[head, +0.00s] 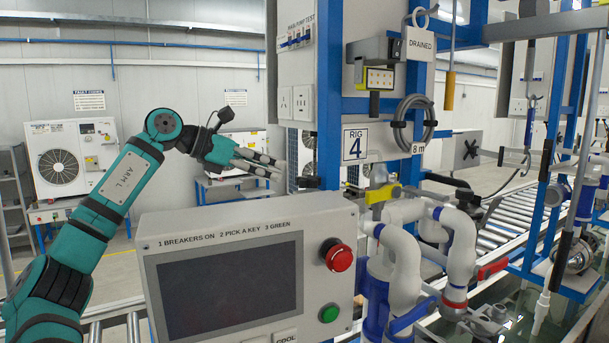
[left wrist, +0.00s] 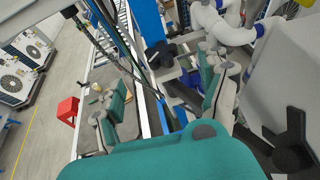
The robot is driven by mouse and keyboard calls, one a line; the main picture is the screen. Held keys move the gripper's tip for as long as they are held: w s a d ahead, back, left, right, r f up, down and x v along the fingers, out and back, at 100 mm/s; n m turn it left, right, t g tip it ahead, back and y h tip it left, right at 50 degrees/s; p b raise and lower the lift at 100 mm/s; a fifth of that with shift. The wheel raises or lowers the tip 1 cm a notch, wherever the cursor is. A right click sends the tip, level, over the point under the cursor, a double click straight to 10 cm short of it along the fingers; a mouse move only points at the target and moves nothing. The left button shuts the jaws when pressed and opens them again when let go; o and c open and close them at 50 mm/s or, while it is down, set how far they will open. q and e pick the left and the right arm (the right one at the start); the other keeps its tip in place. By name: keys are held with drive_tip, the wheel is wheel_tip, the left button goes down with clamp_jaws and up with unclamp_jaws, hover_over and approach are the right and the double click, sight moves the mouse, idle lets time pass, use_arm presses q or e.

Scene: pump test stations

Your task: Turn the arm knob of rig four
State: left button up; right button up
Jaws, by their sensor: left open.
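Rig four carries a "RIG 4" sign (head: 355,144) on its blue frame. My left gripper (head: 272,166) is open and empty, left of this frame, above and behind the control panel. In the left wrist view its two fingers (left wrist: 165,98) are spread apart. A small black knob (left wrist: 159,54) on a metal bracket shows ahead of and between them, not touched. A larger black star-shaped knob (left wrist: 290,145) is at the right edge of that view. In the head view a black star knob (head: 470,150) sits on a grey box. I cannot tell which is the arm knob.
The control panel (head: 240,212) has a red button (head: 337,255) and a green button (head: 328,313). White pipes (head: 405,255) and a yellow-handled valve (head: 382,194) stand right of it. A roller conveyor (head: 500,225) runs behind.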

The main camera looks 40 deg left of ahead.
sight(306, 178)
use_arm(q)
drive_tip(key=p+x, duration=0.2)
drive_tip(key=x, duration=0.7)
drive_tip(key=shift+w+d+f+p, duration=0.1)
drive_tip(key=shift+w+p, duration=0.2)
drive_tip(key=shift+s, duration=0.1)
drive_tip(key=shift+c, duration=0.3)
